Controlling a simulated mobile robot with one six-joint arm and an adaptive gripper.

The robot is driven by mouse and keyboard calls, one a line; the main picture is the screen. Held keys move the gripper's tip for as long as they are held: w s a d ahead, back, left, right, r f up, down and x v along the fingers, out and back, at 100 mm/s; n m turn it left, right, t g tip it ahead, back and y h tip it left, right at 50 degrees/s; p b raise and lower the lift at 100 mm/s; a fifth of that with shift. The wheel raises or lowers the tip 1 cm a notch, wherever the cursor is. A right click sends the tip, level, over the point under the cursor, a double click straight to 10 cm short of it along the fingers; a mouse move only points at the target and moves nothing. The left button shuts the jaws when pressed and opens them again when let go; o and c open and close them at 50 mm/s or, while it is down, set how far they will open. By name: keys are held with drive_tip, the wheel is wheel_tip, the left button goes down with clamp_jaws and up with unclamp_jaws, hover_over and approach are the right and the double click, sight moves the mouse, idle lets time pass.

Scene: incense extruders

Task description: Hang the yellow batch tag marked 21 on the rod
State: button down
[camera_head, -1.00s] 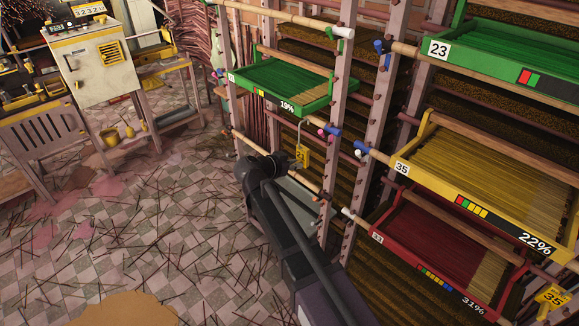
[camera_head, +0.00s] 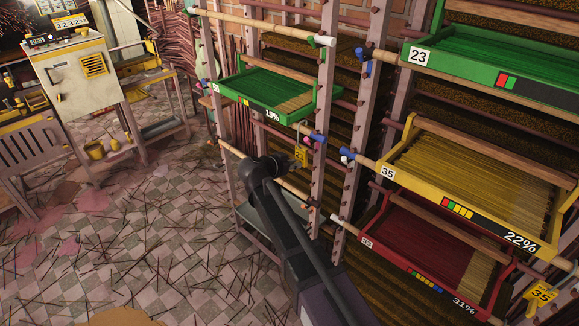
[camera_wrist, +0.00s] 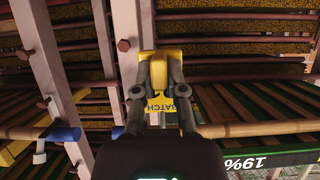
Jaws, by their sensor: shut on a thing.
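The yellow batch tag (camera_head: 300,155) is upright in my gripper (camera_head: 289,162), just below a wooden rod (camera_head: 268,121) with a blue end cap. In the wrist view, the fingers of my gripper (camera_wrist: 158,62) are shut on the tag (camera_wrist: 160,103). The letters "BATCH" and part of a number show; the full number is hidden. A thin hook above the tag is barely visible in the head view, and I cannot tell whether it touches the rod. In the wrist view a wooden rod (camera_wrist: 255,128) runs across to the right of the gripper.
A green tray (camera_head: 240,98) marked 19% sits above the rod. Rack posts (camera_head: 328,90) stand close right of the gripper. The floor (camera_head: 150,250) is strewn with sticks.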

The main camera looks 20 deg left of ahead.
drive_tip(key=shift+w+d, duration=0.3)
drive_tip(key=shift+w, duration=0.5)
drive_tip(key=shift+f+b, duration=1.15)
drive_tip(key=shift+b, duration=0.05)
drive_tip(key=c, duration=0.6)
unclamp_jaws()
drive_tip(key=o, duration=0.3)
drive_tip(key=shift+s, duration=0.2)
